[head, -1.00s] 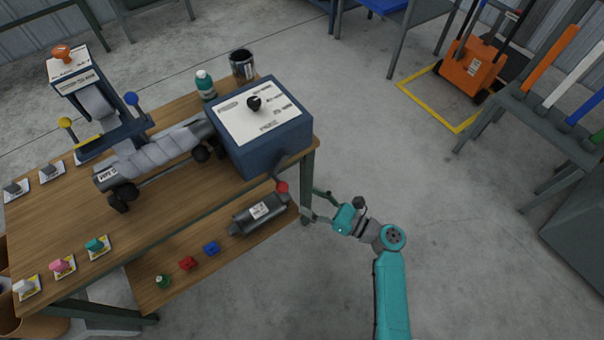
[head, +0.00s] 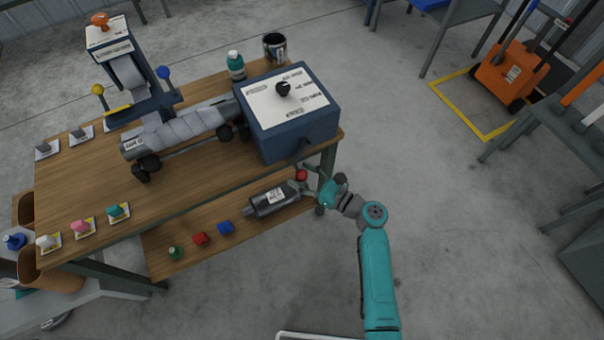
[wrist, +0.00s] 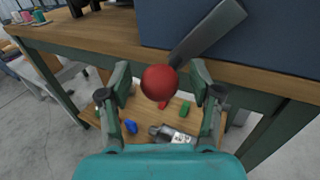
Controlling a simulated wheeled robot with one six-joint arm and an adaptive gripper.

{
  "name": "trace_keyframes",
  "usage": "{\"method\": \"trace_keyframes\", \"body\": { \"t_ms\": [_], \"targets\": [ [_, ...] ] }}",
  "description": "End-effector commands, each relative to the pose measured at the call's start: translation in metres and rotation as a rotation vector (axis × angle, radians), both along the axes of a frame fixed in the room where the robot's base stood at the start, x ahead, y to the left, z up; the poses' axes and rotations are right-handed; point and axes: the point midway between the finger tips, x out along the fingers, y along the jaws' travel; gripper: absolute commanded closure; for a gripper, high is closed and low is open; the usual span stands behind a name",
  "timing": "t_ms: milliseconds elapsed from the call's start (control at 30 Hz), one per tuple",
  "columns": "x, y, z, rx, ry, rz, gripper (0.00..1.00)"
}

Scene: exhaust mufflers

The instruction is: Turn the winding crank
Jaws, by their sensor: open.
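The winding crank shows as a dark flat arm with a red ball knob (head: 302,175) at its end, on the front of the blue machine box (head: 298,133). In the wrist view the red knob (wrist: 160,82) lies between my open fingers, with a gap on each side. The crank arm (wrist: 207,32) runs from the knob up and to the right, to the box. My gripper (head: 315,178) is beside the knob at the table's near right corner. In the wrist view my gripper (wrist: 160,88) is open and holds nothing.
The wooden table (head: 90,185) carries a grey wrapped muffler (head: 195,132), a teal bottle (head: 236,66) and a dark can (head: 275,46). On the lower shelf (head: 170,240) lie a grey canister (head: 275,198) and several small coloured parts.

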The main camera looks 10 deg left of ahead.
Motion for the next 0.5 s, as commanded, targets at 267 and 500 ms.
{"method": "trace_keyframes", "body": {
  "t_ms": [267,500],
  "targets": [
    [0.0007,0.0019,-0.0001,0.000,0.001,0.000,0.36],
    [0.0006,0.0017,0.0000,0.000,0.001,0.000,0.89]
  ]
}}
